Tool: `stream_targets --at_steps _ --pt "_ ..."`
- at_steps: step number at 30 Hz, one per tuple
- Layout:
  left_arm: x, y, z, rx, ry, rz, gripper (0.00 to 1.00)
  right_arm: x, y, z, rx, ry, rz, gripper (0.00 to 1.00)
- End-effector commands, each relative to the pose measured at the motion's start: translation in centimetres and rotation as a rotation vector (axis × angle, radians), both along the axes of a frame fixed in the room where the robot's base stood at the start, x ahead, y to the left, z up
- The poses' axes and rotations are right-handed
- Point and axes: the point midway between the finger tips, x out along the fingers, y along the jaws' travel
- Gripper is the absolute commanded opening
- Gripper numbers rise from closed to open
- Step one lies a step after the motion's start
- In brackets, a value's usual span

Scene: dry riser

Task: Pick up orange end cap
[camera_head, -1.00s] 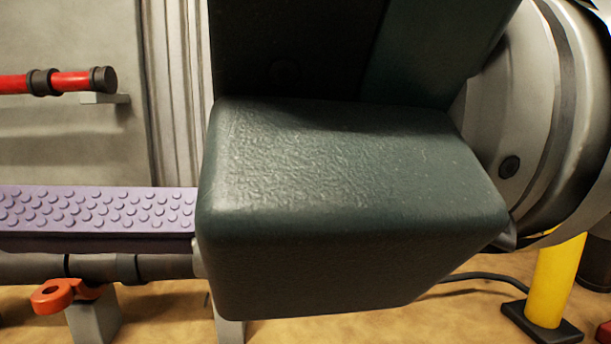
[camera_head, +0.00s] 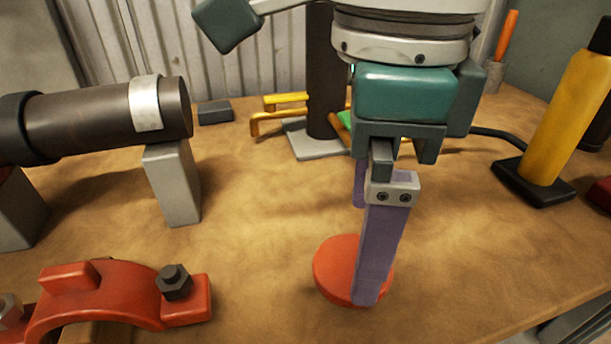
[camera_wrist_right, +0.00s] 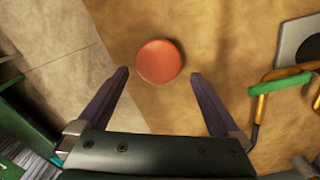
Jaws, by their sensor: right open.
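The orange end cap (camera_head: 333,268) is a flat round reddish-orange disc lying on the tan worktop in the head view. It also shows in the right wrist view (camera_wrist_right: 158,61), centred just ahead of the gap between the fingertips. My right gripper (camera_head: 364,262) points down over the cap with its purple fingers apart and nothing between them. In the head view the near finger covers the cap's right part. In the right wrist view the fingers (camera_wrist_right: 160,76) stand on either side, clear of the cap. My left gripper is not in view.
A dark pipe with a silver band (camera_head: 146,103) rests on a grey block (camera_head: 173,185) at left. A red clamp with a bolt (camera_head: 110,298) lies at front left. A yellow post (camera_head: 565,120) stands right. Bent yellow rods (camera_head: 280,118) lie behind. Worktop around the cap is clear.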

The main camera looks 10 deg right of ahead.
Motion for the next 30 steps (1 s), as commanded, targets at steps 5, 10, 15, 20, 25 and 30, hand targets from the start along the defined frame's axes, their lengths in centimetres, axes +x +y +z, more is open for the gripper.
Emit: stream_targets --at_steps 5,10,15,20,25,30 --pt "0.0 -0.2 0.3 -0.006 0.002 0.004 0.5 -0.3 0.5 -2.7 0.0 0.005 0.0 1.0" --pt "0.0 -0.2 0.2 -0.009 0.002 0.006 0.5 -0.2 0.5 -4.8 0.001 0.004 0.0 1.0" --pt "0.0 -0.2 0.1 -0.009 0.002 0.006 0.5 -0.2 0.5 -5.0 0.002 0.002 0.001 1.0" --pt "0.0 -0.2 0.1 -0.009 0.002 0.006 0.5 -0.2 0.5 -5.0 0.003 0.001 0.001 0.92" --pt "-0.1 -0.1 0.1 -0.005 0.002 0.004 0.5 -0.2 0.5 -4.9 0.003 0.001 0.001 0.73" --pt "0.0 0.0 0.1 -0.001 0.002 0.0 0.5 -0.2 0.5 -4.9 0.003 0.001 0.001 0.54"
